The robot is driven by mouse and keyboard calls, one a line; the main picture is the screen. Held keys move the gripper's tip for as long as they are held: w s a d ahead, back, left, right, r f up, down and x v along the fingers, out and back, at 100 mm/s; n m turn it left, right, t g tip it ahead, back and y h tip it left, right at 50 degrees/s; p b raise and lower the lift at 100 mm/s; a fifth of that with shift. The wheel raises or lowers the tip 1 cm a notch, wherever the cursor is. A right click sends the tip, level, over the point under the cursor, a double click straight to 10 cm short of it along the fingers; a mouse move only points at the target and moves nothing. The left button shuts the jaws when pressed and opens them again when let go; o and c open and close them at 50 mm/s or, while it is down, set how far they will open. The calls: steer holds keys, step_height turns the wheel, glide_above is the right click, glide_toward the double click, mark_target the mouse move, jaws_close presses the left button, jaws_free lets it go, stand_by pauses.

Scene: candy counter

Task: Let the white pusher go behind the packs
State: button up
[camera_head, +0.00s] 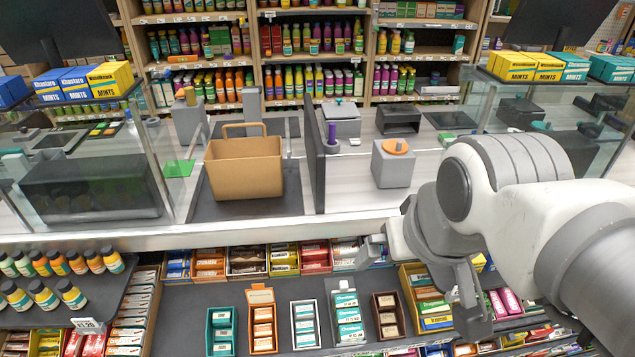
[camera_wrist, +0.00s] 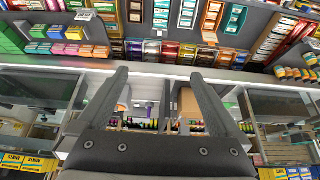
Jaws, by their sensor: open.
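A small white piece, which looks like the white pusher (camera_head: 344,284), stands at the back end of a row of white and teal packs (camera_head: 349,318) on the dark lower shelf. Its exact shape is too small to tell. My gripper (camera_head: 420,285) is to the right of this row in the head view.
A teal tray (camera_head: 221,350), an orange tray (camera_head: 262,294), a pale tray and a brown tray flank the row closely. Boxed candy lines the shelf behind. The counter edge (camera_head: 200,238) runs above, with a tan basket (camera_head: 243,170) and glass panels on it.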

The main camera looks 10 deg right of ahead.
steer(key=shift+w+f, duration=0.15)
steer(key=shift+w, duration=0.05)
steer(key=c, duration=0.4)
steer(key=shift+g, duration=0.4)
steer(key=w+f+b, duration=0.3)
steer(key=w+f, duration=0.2)
steer(key=w, duration=0.1)
steer(key=w+f+b, duration=0.4)
steer(key=w+f, duration=0.1)
steer(key=f, duration=0.1)
steer(key=shift+w+d+f+b, duration=0.1)
steer(key=shift+w+f+b, duration=0.05)
steer(key=shift+w+b, duration=0.2)
jaws_close()
steer(key=b, duration=0.7)
glide_above(343, 292)
step_height(343, 292, down, 20)
steer(key=f, duration=0.1)
steer(key=shift+g, duration=0.4)
steer(key=b+x, duration=0.1)
steer(key=x, duration=0.2)
steer(key=b+x, duration=0.1)
steer(key=x, duration=0.2)
steer(key=b+x, duration=0.1)
steer(key=x, duration=0.2)
steer(key=shift+s+d+f, duration=0.1)
steer(key=shift+d+f, duration=0.2)
steer(key=shift+d, duration=0.1)
